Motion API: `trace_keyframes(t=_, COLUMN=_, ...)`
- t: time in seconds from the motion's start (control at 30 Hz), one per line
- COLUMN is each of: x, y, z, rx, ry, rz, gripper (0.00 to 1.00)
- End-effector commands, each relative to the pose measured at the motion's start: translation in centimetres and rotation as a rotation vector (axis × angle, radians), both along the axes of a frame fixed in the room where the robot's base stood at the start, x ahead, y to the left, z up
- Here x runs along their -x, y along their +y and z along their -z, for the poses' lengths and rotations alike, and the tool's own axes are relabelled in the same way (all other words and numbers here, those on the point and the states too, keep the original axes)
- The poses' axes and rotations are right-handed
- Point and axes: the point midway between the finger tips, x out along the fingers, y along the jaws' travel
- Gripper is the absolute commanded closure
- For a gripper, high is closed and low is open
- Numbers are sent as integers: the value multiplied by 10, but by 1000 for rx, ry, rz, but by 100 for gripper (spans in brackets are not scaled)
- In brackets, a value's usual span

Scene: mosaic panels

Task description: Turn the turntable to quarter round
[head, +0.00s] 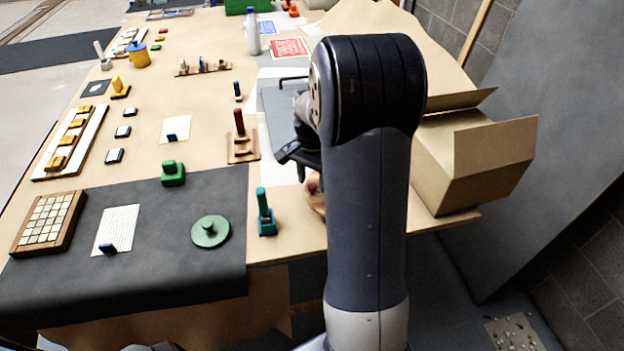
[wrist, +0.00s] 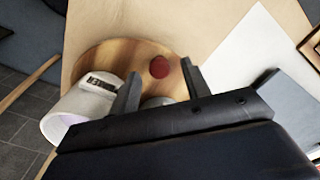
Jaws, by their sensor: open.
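The turntable (wrist: 105,60) is a round wooden disc, seen from above in the wrist view. A red round knob (wrist: 159,67) stands on it near its right edge. A white cylinder (wrist: 75,112) with a dark lettered label is at the disc's left edge. In the head view my arm hides most of the turntable (head: 316,200); part of its red knob (head: 312,186) shows. My gripper (wrist: 160,70) is open, its two fingers on either side of the knob in the picture; I cannot tell whether they touch it. The disc's lower part is hidden behind my gripper.
A white sheet and a grey panel (wrist: 287,95) lie right of the disc in the wrist view. In the head view a teal upright piece (head: 265,212) and a green knobbed disc (head: 210,231) stand to the left. An open cardboard box (head: 470,165) is at right.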

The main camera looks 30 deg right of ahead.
Motion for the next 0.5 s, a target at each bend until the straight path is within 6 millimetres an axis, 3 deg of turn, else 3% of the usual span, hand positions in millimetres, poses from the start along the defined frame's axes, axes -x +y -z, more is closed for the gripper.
trace_keyframes(t=0.4, x=0, y=0, z=11, rx=0, ry=0, rz=0, gripper=55)
trace_keyframes(t=0.5, x=0, y=0, z=10, rx=0, ry=0, rz=0, gripper=62)
